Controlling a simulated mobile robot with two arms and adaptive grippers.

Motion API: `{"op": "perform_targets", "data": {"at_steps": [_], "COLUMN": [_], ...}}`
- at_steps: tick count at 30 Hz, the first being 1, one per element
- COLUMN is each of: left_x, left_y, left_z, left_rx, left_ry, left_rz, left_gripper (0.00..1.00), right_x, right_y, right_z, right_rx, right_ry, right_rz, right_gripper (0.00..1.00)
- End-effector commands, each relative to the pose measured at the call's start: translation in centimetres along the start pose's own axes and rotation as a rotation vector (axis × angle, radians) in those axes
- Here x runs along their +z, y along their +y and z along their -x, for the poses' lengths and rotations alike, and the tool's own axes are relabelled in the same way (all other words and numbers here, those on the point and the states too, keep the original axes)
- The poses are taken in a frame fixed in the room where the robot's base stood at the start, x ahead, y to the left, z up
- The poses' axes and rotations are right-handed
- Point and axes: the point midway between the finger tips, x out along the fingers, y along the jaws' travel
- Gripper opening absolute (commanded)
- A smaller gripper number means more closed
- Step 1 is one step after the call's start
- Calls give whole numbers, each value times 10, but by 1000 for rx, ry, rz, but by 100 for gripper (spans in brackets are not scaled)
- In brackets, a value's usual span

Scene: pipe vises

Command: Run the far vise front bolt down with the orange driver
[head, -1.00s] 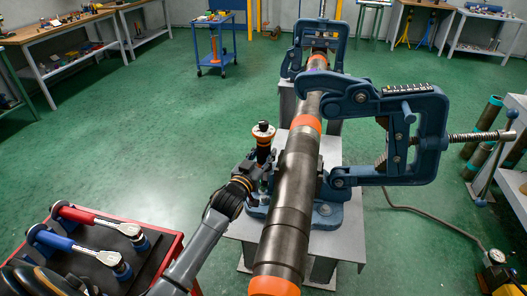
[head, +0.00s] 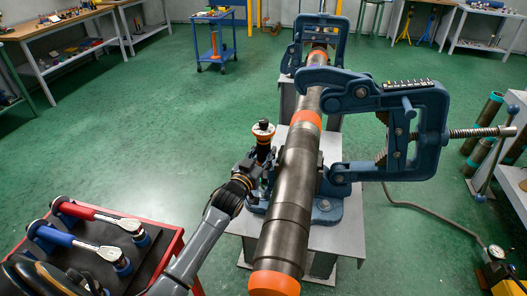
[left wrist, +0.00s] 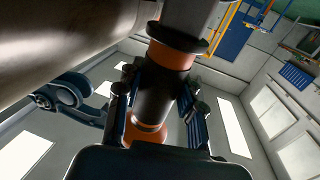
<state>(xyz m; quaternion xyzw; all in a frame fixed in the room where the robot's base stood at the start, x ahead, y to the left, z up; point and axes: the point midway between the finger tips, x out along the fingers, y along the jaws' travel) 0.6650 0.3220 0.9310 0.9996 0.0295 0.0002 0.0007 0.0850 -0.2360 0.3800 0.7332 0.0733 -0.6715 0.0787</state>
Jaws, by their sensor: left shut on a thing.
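My left gripper (head: 262,172) is shut on the orange driver (head: 263,135), an upright black cylinder with orange bands. It stands just left of the pipe, beside the near vise's base. In the left wrist view, the gripper fingers (left wrist: 156,100) lie on both sides of the driver's dark body (left wrist: 152,98); an orange band (left wrist: 170,57) shows beyond them. The far vise (head: 297,58) is a blue frame around the pipe at the back, well away from the driver. Its front bolt is too small to make out. My right gripper is out of view.
The long dark pipe (head: 290,185) with orange bands runs away from me through both vises. The near blue vise (head: 425,130) reaches out to the right. A red-edged cart (head: 172,248) with two torque wrenches is at the lower left. Green floor (head: 130,140) is clear on the left.

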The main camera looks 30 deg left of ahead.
Motion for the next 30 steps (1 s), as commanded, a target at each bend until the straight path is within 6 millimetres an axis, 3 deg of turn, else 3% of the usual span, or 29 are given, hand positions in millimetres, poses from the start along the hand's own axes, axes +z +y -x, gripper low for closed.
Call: {"op": "perform_targets", "data": {"at_steps": [30], "left_x": [2], "left_y": [0], "left_z": [-1], "left_rx": [1], "left_ry": [10], "left_rz": [0], "left_gripper": [0], "right_x": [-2], "right_y": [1], "right_z": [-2], "right_rx": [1], "right_ry": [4], "right_rz": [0], "right_gripper": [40]}}
